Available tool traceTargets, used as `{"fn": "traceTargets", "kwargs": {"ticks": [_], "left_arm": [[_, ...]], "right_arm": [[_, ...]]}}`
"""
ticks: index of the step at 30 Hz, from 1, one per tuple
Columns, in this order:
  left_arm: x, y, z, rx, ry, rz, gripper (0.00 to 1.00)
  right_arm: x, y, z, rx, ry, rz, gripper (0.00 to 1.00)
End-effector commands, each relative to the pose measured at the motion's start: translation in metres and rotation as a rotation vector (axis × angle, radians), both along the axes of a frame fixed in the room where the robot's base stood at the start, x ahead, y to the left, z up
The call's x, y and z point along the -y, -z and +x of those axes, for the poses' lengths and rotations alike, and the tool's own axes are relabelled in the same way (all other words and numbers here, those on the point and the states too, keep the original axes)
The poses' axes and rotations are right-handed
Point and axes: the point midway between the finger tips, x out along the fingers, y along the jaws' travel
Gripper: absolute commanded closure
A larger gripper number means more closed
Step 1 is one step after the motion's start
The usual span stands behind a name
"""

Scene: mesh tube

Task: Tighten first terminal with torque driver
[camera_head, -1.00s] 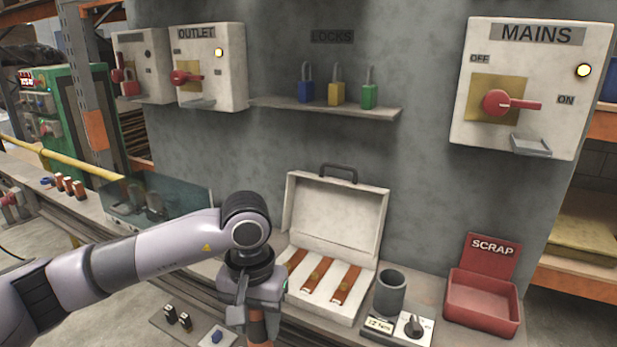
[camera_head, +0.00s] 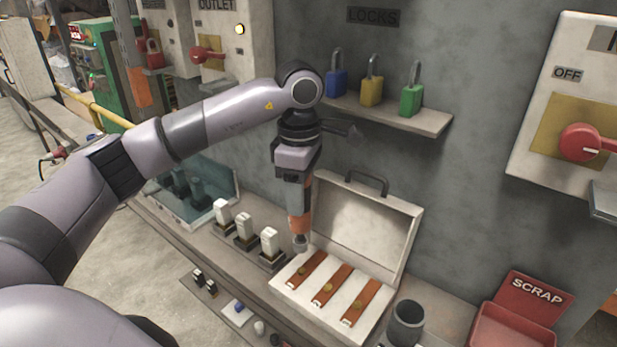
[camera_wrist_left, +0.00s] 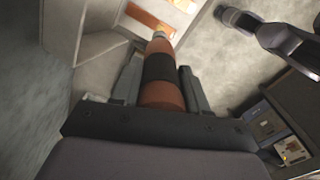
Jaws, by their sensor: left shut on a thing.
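My left gripper (camera_head: 297,180) points down and is shut on the torque driver (camera_head: 299,224), which has an orange and black body and a grey tip. The driver hangs roughly upright over the left rear edge of the open white case, near the rightmost white-topped block. In the left wrist view the driver (camera_wrist_left: 160,68) sits between the two fingers and points away. Three white-topped blocks (camera_head: 244,227) stand in a row on the bench left of the case. I cannot tell which part is the first terminal, or whether the tip touches anything.
The open case (camera_head: 375,225) holds three orange-brown strips (camera_head: 331,287). A grey cup (camera_head: 407,322) and a red scrap bin (camera_head: 527,300) stand to the right. A shelf (camera_head: 430,121) with padlocks is behind the arm. A glass-like cover (camera_head: 200,185) stands left of the blocks.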

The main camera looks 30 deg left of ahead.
Motion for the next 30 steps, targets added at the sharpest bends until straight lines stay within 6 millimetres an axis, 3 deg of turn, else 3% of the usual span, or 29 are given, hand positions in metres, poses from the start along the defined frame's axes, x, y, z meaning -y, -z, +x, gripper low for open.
{"fn": "traceTargets", "kwargs": {"ticks": [8, 30], "left_arm": [[-0.001, 0.007, 0.001, 0.002, -0.022, -0.001, 0.93], [-0.001, 0.064, 0.001, 0.002, -0.018, -0.001, 0.93]], "right_arm": [[0.0, 0.007, -0.001, -0.002, 0.0, 0.0, 0.57], [0.0, 0.049, -0.002, -0.005, 0.0, -0.001, 0.57]]}}
